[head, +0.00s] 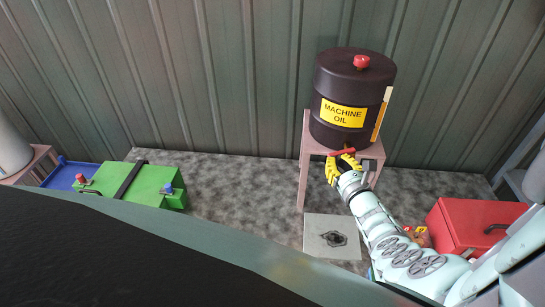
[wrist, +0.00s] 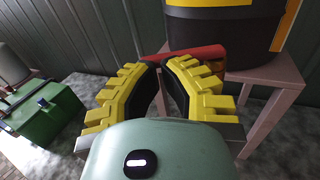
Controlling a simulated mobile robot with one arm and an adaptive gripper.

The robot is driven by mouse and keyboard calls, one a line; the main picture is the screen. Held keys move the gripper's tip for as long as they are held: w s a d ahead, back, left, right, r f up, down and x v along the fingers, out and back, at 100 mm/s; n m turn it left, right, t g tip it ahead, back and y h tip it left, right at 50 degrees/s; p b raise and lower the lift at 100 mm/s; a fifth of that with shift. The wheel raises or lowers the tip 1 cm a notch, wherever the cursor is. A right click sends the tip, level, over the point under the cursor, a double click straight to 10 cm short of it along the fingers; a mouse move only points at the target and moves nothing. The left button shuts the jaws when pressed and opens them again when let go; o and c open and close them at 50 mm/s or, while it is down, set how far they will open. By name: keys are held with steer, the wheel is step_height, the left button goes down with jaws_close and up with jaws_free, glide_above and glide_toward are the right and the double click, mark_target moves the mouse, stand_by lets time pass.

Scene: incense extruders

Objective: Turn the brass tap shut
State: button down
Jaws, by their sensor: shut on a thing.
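A black drum (head: 340,85) with a yellow "MACHINE OIL" label (head: 343,113) stands upright on a pinkish stand (head: 309,148). The tap's red handle (head: 342,153) shows at the foot of the drum's front, lying roughly level. Little of the brass body shows. My gripper (head: 338,165) has yellow ribbed fingers and is at the handle, just in front of the stand. In the wrist view my fingers (wrist: 163,72) are closed on the red handle (wrist: 197,56), which runs rightward towards the drum (wrist: 222,36). The gripped part is partly hidden by the fingers.
A grey floor plate (head: 318,240) with a dark stain lies below, in front of the stand. A red box (head: 470,222) is at right. A green box (head: 130,186) and a blue tray (head: 62,174) are at left. A ribbed wall (head: 220,80) stands behind.

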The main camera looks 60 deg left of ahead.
steer(key=shift+a+f+m+t+h+b, duration=0.1)
steer(key=shift+a+m+t+h+b, duration=0.35)
steer(key=shift+t, duration=0.3)
steer(key=shift+a+m+t+h+b, duration=0.15)
steer(key=shift+m+t+h+b, duration=0.2)
steer(key=shift+m+t, duration=0.35)
steer(key=shift+a+f+m+t+h+b, duration=0.1)
steer(key=shift+a+m+t+h+b, duration=0.2)
steer(key=shift+m+t+b, duration=0.35)
steer(key=shift+a+r+b, duration=0.15)
steer(key=shift+a+b, duration=0.15)
steer(key=shift+a, duration=0.2)
